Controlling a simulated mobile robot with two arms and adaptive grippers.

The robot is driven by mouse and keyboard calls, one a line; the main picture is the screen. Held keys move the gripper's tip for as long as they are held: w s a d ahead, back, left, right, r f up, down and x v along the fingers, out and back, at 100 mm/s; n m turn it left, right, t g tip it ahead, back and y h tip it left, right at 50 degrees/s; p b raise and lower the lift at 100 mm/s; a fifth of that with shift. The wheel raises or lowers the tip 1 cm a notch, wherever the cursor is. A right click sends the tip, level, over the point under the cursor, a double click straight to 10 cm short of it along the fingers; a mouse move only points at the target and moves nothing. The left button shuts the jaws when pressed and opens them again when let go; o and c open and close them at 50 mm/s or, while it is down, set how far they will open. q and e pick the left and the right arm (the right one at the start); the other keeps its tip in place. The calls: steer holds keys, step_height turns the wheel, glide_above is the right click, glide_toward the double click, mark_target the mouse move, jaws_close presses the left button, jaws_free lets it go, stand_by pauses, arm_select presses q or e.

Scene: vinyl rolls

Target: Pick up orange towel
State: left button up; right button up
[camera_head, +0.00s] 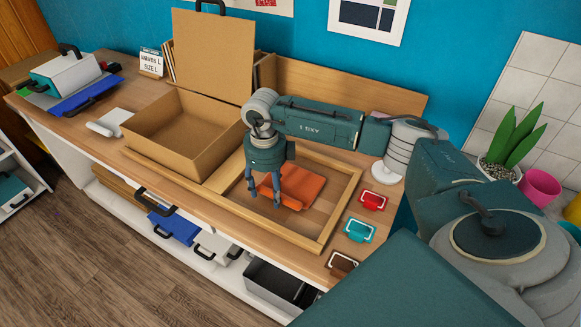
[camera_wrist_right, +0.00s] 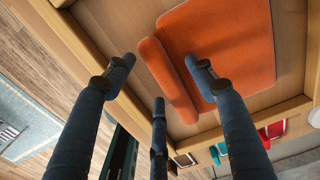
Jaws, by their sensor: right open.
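The orange towel (camera_head: 302,186) lies folded inside a shallow wooden tray (camera_head: 347,203) on the counter. In the right wrist view the towel (camera_wrist_right: 235,50) shows as a flat folded piece with a narrow raised fold along its left side. My right gripper (camera_head: 264,197) points down over the tray, at the towel's left side. In the wrist view its blue fingers (camera_wrist_right: 165,85) are spread apart, with the towel's narrow fold between them. The fingers hold nothing. Whether a fingertip touches the towel I cannot tell. My left gripper is not in view.
An open cardboard box (camera_head: 185,130) stands left of the tray, its lid upright. Red (camera_head: 373,200), teal (camera_head: 359,230) and brown (camera_head: 341,264) small items lie right of the tray. A potted plant (camera_head: 508,145) and a pink cup (camera_head: 541,186) stand far right. A white roll (camera_head: 110,122) lies left.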

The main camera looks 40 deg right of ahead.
steer(key=c, duration=1.2)
steer(key=shift+c, duration=0.2)
steer(key=shift+r, duration=0.15)
